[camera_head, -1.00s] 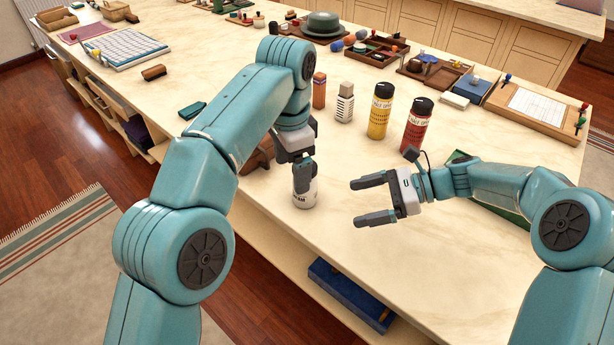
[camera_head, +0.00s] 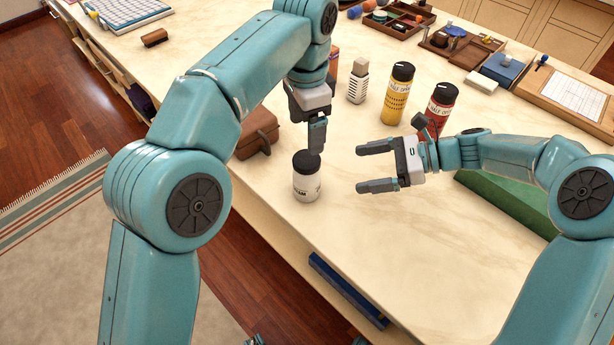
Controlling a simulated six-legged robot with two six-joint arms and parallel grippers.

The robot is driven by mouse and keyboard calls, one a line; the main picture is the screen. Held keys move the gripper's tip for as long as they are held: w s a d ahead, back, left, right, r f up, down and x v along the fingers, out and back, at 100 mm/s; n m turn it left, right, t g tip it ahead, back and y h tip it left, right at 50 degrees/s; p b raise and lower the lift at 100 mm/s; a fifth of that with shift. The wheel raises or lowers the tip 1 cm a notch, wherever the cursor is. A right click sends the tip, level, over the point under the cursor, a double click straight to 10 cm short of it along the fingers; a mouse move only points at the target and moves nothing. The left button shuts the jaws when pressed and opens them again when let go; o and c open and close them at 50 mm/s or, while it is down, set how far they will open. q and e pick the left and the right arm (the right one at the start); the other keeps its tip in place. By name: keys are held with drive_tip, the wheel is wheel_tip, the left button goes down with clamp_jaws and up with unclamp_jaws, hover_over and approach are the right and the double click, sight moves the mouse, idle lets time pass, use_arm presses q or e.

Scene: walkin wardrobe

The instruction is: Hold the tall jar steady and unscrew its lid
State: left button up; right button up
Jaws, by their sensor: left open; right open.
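A white jar (camera_head: 307,186) with a black lid (camera_head: 306,161) and dark lettering stands upright near the table's front edge. My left gripper (camera_head: 317,140) points down just above and behind the lid. One finger hides the other, and I cannot tell whether it touches the lid. My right gripper (camera_head: 376,167) is open and empty, to the right of the jar, its fingers pointing left toward it. A gap separates them. The lid sits on the jar.
A yellow bottle (camera_head: 397,100) and a red bottle (camera_head: 436,112), both black-capped, stand behind my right gripper. A pale ribbed bottle (camera_head: 358,84) stands further left. A brown case (camera_head: 258,135) lies left of the jar. The table (camera_head: 340,235) is clear in front of my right gripper.

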sight(307, 179)
drive_tip(key=x, duration=1.3)
drive_tip(key=shift+s+a, duration=0.1)
drive_tip(key=shift+a, duration=0.05)
use_arm(q)
drive_tip(key=shift+f, duration=0.1)
use_arm(e)
drive_tip(key=shift+a+f, duration=0.25)
drive_tip(key=shift+a, duration=0.05)
use_arm(q)
drive_tip(key=shift+s, duration=0.1)
use_arm(e)
drive_tip(key=shift+a, duration=0.1)
